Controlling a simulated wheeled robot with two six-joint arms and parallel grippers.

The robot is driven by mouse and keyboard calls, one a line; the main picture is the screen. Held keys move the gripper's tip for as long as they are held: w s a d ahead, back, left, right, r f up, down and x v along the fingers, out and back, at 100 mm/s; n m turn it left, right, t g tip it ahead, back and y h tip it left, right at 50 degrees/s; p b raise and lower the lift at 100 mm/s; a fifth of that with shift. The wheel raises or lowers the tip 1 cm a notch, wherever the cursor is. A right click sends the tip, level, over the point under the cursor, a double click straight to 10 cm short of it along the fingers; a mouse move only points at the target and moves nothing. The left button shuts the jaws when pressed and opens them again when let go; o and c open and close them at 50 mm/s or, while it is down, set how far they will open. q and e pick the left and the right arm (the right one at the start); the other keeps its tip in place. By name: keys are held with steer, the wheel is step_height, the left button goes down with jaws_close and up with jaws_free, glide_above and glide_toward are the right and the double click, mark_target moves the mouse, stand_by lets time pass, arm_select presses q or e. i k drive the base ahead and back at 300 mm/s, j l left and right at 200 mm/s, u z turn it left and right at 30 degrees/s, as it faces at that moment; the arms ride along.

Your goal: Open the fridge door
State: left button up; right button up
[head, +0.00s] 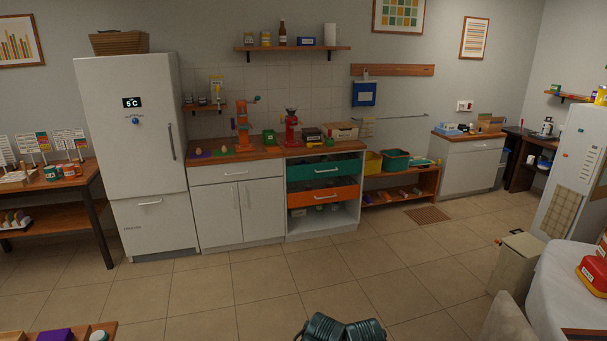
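A tall white fridge (150,190) stands against the back wall at the left. Its large upper door (135,165) looks shut and has a dark vertical handle (170,141) near its right edge. A small display (132,102) on the door reads 5°C. A lower front panel with a horizontal handle (150,203) also looks shut. Another tall white unit (575,165), with magnets and a hanging towel, is partly in view at the right; I cannot tell whether it is a fridge. Neither of my grippers can be made out.
Tiled floor (270,290) is open before the fridge. A dark-legged table (100,215) stands left of it, a white cabinet (237,210) right. A bin (518,262) and white-covered table (570,290) are at right. Dark shapes (345,328) show at the bottom edge.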

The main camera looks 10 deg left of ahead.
mark_target(145, 158)
steer(key=i+u, duration=0.35)
steer(key=i, duration=0.55)
steer(key=i+l+u, duration=0.15)
steer(key=i+u, duration=0.2)
steer(key=i, duration=0.6)
steer(key=i+j, duration=0.2)
steer(key=i, duration=0.35)
steer(key=i+j, duration=0.2)
steer(key=i, duration=0.3)
steer(key=i+j, duration=0.15)
steer(key=i, duration=0.4)
steer(key=i+j+z, duration=0.3)
steer(key=i+j, duration=0.25)
steer(key=j, duration=0.1)
